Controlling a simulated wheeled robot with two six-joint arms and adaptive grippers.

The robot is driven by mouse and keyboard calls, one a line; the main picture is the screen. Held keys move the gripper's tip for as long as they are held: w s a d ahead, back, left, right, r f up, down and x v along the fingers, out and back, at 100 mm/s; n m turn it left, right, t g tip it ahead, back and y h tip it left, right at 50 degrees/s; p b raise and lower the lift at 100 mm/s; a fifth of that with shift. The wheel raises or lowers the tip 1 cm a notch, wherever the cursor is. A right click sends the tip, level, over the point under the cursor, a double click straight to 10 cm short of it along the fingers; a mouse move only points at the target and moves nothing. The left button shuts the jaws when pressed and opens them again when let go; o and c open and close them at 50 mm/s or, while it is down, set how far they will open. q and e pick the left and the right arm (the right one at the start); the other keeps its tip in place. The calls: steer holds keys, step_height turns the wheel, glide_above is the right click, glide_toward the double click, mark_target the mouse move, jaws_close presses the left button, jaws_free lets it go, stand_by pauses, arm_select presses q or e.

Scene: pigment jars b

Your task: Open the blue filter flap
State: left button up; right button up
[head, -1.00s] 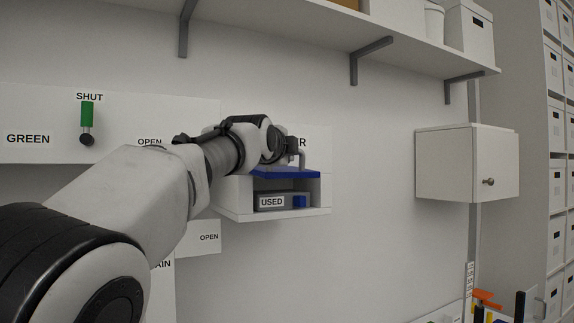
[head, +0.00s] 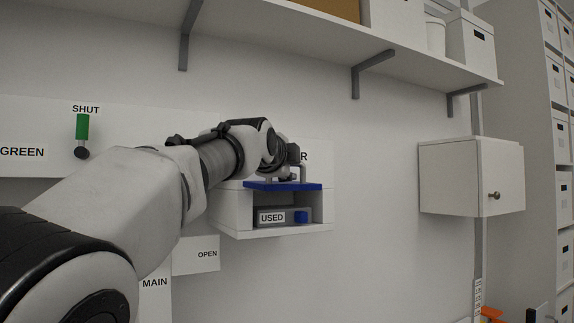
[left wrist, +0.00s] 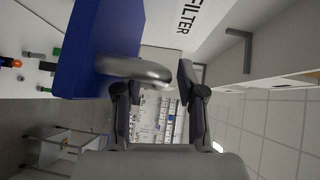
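The blue filter flap (head: 284,186) lies level above the front opening of the white filter box (head: 232,211), and the inside shows below it. A grey metal handle (head: 303,174) stands on the flap. My left gripper (head: 292,162) is at the handle, partly hidden by its own arm in the head view. In the left wrist view, the blue flap (left wrist: 88,55) fills the upper left and its rounded metal handle (left wrist: 135,68) lies at the fingers. My left gripper (left wrist: 155,88) is open there, with a gap between its fingertips. Contact is unclear. My right gripper is not visible.
A small box marked USED (head: 272,217) with a blue part sits inside the opening. A green lever (head: 82,128) is on the panel at left. A white wall cabinet (head: 455,178) hangs at right, and a shelf (head: 300,32) runs above.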

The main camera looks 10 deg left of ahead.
arm_select(q)
steer(key=shift+s+a+r, duration=0.1)
steer(key=shift+s+a, duration=0.1)
steer(key=shift+s, duration=0.3)
steer(key=s+a, duration=0.1)
steer(key=s, duration=0.5)
steer(key=shift+r, duration=0.2)
steer(key=shift+s, duration=0.1)
